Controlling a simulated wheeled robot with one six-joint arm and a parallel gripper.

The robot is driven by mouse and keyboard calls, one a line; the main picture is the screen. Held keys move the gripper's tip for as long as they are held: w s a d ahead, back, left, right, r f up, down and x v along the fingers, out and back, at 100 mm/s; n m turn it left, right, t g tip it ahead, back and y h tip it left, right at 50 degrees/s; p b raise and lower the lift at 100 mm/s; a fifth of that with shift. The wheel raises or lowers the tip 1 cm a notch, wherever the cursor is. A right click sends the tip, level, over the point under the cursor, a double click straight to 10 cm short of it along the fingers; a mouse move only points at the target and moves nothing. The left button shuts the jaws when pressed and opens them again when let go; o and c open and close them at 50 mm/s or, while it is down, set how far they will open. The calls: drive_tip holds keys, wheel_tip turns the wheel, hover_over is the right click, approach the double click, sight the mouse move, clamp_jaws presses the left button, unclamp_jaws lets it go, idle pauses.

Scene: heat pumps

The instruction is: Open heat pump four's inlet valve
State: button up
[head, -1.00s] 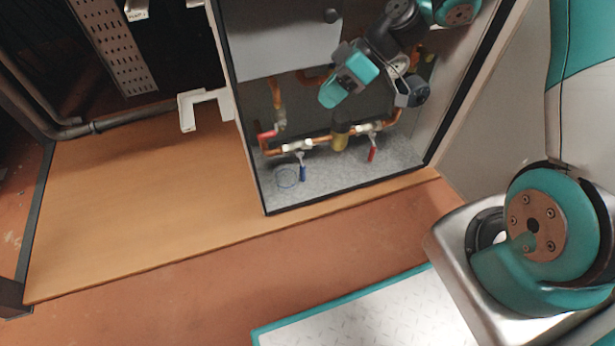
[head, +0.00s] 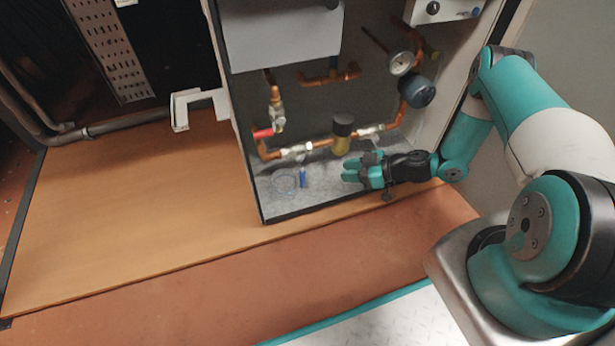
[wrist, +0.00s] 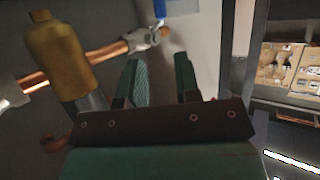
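In the open cabinet, a copper pipe run with silver valve fittings (head: 298,150) sits low above the grey floor. A blue handle (head: 303,180) hangs down from the left fitting. A red handle (head: 263,133) is at the far left of the pipework. No pump number is readable. My gripper (head: 349,171) is low at the cabinet front, to the right of the blue handle and apart from it, its fingers pointing left. In the wrist view, the fingers (wrist: 160,80) are open and empty. A silver fitting (wrist: 143,38) and blue handle (wrist: 160,8) are beyond them. My gripper hides the right fitting's handle.
A gauge (head: 402,63) and dark blue round part (head: 417,92) are at the right. The cabinet's side panels flank the space. The wooden board (head: 130,210) at left is clear.

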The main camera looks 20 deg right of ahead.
sight(302, 173)
drive_tip(key=b+x, duration=0.5)
drive_tip(key=x, duration=0.7)
drive_tip(key=shift+f, duration=0.1)
drive_tip(key=shift+w+a+b, duration=0.2)
drive_tip(key=shift+a+b, duration=0.15)
clamp_jaws()
